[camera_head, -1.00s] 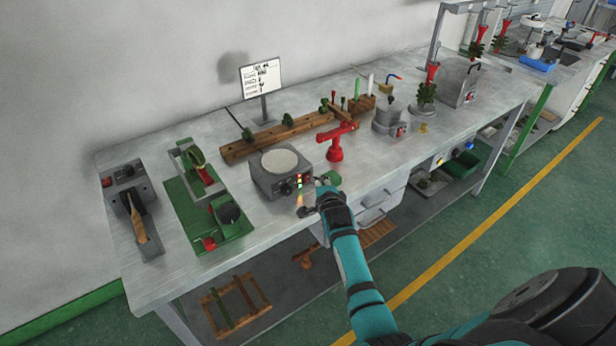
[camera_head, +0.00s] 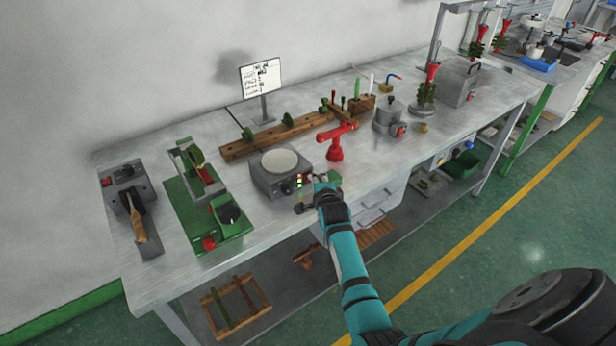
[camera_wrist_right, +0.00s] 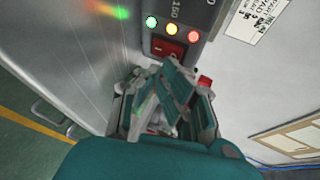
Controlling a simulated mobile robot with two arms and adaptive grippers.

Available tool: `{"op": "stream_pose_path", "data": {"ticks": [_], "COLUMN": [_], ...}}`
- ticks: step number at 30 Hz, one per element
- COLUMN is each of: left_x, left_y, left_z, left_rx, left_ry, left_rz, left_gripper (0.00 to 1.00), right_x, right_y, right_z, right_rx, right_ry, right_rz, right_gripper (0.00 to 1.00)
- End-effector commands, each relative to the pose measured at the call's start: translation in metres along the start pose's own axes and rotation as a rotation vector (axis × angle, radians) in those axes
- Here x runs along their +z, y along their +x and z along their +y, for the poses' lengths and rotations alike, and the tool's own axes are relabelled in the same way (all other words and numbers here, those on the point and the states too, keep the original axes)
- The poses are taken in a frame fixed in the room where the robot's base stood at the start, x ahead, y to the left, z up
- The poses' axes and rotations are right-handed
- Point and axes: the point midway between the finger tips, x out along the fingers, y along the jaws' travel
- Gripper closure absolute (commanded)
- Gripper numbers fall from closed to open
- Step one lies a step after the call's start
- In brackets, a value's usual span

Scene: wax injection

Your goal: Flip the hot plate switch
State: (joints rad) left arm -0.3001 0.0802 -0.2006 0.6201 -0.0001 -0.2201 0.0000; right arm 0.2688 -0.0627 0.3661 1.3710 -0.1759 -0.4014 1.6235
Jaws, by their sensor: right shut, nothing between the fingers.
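The hot plate (camera_head: 268,181) is a grey box with a round pale top, near the front edge of the bench. Its front carries a knob and a column of small lights. In the right wrist view, its red rocker switch (camera_wrist_right: 167,47) sits just below green, yellow and red lights that look lit. My right gripper (camera_head: 318,189) is in front of the hot plate's front right side. In the wrist view the right gripper (camera_wrist_right: 165,75) is shut and empty, its fingertips just below the switch. I cannot tell whether they touch it. My left gripper is out of view.
A red stand (camera_head: 335,147) is close behind my right gripper. A green device (camera_head: 207,205) and a grey device (camera_head: 130,195) stand to the left. A wooden rack (camera_head: 270,140) and a sign (camera_head: 260,77) are behind. Bare bench lies between the green device and hot plate.

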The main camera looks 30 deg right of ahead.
Motion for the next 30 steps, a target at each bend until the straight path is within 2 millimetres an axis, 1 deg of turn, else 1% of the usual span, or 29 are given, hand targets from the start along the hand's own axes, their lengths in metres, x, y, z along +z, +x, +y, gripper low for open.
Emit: {"op": "stream_pose_path", "data": {"ticks": [14,23,30], "left_x": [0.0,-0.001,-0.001], "left_y": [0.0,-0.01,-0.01], "left_z": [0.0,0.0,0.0], "left_rx": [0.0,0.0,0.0], "left_ry": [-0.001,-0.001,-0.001], "left_rz": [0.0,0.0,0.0], "left_gripper": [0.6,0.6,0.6], "right_x": [0.001,-0.004,-0.005], "right_y": [0.001,-0.009,-0.01], "right_z": [-0.001,0.004,0.006], "right_rx": [0.001,0.002,0.0], "right_ry": [0.001,0.001,0.001], "right_rz": [0.0,-0.001,-0.001], "right_gripper": [1.0,1.0,1.0]}}
